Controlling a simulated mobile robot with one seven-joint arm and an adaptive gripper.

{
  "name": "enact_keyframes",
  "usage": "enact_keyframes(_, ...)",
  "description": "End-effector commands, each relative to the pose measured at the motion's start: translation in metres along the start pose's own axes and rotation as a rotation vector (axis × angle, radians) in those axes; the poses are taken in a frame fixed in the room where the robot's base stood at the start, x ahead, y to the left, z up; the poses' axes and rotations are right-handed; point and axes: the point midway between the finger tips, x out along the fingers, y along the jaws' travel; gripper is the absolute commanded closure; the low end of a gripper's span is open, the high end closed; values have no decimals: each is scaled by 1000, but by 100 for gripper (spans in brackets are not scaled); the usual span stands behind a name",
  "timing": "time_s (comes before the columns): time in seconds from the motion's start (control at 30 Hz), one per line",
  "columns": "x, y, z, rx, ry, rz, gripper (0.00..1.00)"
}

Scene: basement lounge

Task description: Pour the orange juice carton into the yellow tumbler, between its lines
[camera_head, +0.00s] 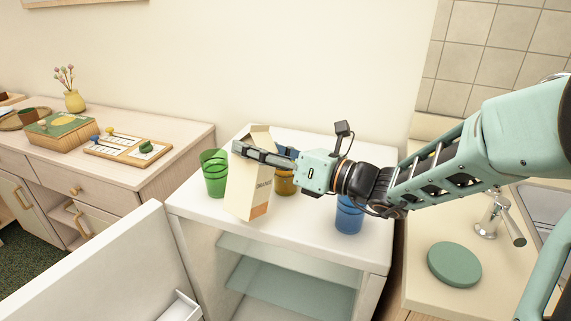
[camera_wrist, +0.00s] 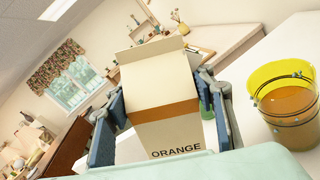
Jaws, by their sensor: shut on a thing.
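The cream orange juice carton (camera_head: 252,195) has an orange band and an open top flap. My gripper (camera_head: 268,154) is shut on its upper part. The carton is near upright with a slight lean; whether its base touches the cabinet top I cannot tell. In the wrist view the carton (camera_wrist: 165,82) sits between my fingers, the word ORANGE facing me. The yellow tumbler (camera_head: 285,183) stands just right of the carton, partly hidden by my gripper. In the wrist view the tumbler (camera_wrist: 284,98) has dark lines around it and orange liquid inside; its exact level against the lines is unclear.
A green tumbler (camera_head: 214,174) stands close left of the carton. A blue tumbler (camera_head: 349,215) stands right, under my arm. All are on the white cabinet top (camera_head: 290,224), whose front strip is clear. A sink counter with a green round lid (camera_head: 454,264) is at right.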

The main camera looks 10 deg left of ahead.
Motion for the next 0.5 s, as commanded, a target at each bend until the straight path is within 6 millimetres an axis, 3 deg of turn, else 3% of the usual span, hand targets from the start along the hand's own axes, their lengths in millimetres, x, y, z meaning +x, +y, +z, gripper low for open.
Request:
enact_keyframes(0.03,0,0,-20,-61,2,0,100)
enact_keyframes(0.2,0,12,-40,-263,0,0,100)
enact_keyframes(0.33,0,22,-40,-398,-1,-1,100)
enact_keyframes(0.5,-1,23,-35,-395,-1,-2,100)
